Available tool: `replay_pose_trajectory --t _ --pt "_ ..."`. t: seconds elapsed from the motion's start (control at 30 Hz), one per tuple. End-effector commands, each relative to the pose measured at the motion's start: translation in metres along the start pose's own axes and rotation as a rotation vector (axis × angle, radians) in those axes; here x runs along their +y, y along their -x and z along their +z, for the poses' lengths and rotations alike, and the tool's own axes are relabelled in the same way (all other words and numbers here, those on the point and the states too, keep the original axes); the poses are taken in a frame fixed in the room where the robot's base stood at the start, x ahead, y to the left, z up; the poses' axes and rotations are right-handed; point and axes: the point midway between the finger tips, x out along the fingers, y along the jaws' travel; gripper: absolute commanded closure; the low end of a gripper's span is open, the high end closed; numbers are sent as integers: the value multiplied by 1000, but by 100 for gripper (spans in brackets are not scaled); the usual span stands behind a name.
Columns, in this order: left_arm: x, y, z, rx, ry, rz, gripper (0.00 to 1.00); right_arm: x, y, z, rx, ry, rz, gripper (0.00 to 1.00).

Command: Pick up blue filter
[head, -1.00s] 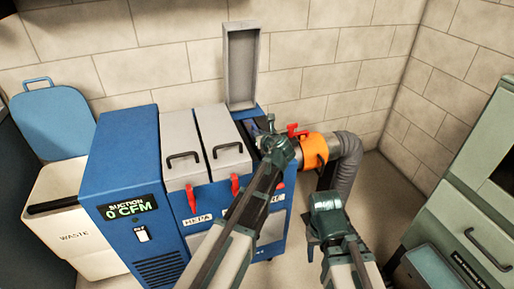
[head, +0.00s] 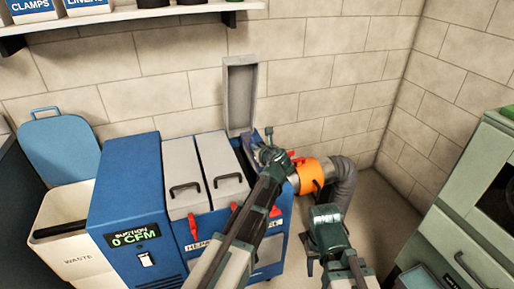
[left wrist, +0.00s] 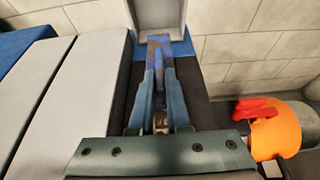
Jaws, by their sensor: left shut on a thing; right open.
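The blue filter (left wrist: 158,60) is a narrow blue-purple piece with brownish patches, seen between my left fingers in the left wrist view. My left gripper (head: 262,142) is shut on it, at the open right-hand slot of the blue suction unit (head: 125,195). In the head view, a bluish sliver of the filter (head: 247,146) shows just left of the gripper; the rest is hidden. How far the filter is out of the slot cannot be told. My right gripper (head: 326,218) is open and empty, in front of the grey hose.
The slot's grey lid (head: 241,95) stands upright behind it. Two grey lids (head: 184,175) to the left are closed. An orange collar (head: 311,176) with a red clamp and a grey hose (head: 341,185) is to the right. A waste bin (head: 65,225) stands far left.

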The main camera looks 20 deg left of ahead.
Motion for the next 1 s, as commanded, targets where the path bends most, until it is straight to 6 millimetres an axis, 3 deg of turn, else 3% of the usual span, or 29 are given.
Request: replay_pose_trajectory --t 0.03,0.67,1.0 --pt "0 6 14 -1 0 0 100 1 15 1 0 0 0 50" --pt "0 40 98 -1 0 0 100 10 105 6 0 -1 0 50" --pt "0 63 152 -1 0 0 100 16 164 10 0 -1 0 50"
